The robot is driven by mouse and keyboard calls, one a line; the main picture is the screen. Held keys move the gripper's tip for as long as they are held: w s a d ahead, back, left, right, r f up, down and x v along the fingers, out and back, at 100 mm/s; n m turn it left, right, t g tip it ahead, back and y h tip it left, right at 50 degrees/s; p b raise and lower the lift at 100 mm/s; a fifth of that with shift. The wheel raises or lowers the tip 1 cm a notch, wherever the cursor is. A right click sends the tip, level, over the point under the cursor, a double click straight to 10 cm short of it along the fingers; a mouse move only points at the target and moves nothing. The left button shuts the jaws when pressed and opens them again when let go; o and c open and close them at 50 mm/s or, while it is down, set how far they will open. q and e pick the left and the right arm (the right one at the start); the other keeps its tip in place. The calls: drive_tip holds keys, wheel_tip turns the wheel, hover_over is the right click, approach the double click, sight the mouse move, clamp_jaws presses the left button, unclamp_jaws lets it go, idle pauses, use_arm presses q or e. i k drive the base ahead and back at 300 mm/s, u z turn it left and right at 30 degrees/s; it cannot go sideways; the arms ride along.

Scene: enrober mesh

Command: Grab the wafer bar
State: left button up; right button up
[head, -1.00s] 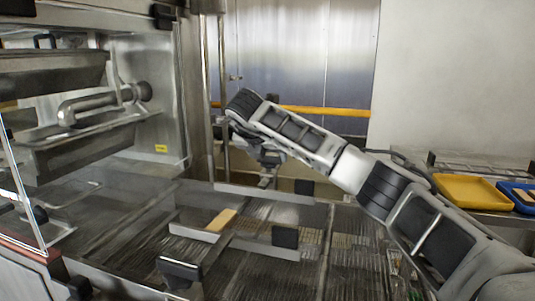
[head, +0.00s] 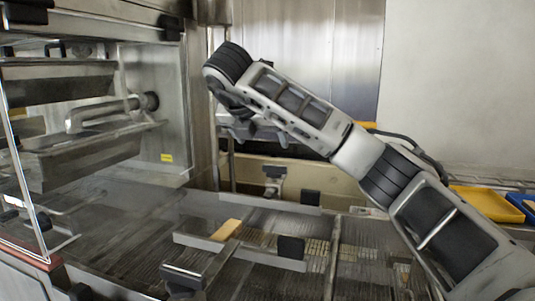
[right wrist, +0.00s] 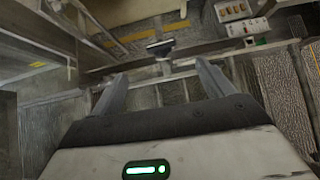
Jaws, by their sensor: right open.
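The wafer bar (head: 227,229) is a small tan block in the head view. It lies at the metal guide rails on the wire mesh belt (head: 130,215), left of centre. My right gripper (head: 252,132) is above and behind the bar in the head view, well apart from it and partly covered by my wrist. In the right wrist view its two fingers (right wrist: 160,85) are spread with nothing between them. I cannot make out the wafer bar for sure in that view. My left gripper is not in view.
Metal guide rails with black end blocks (head: 291,247) cross the belt. The steel enrober housing (head: 150,60) and a clear panel stand at the left. A yellow tray (head: 485,203) and a blue tray (head: 530,207) are at the right.

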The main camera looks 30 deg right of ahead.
sight(232, 227)
drive_tip(key=k, duration=1)
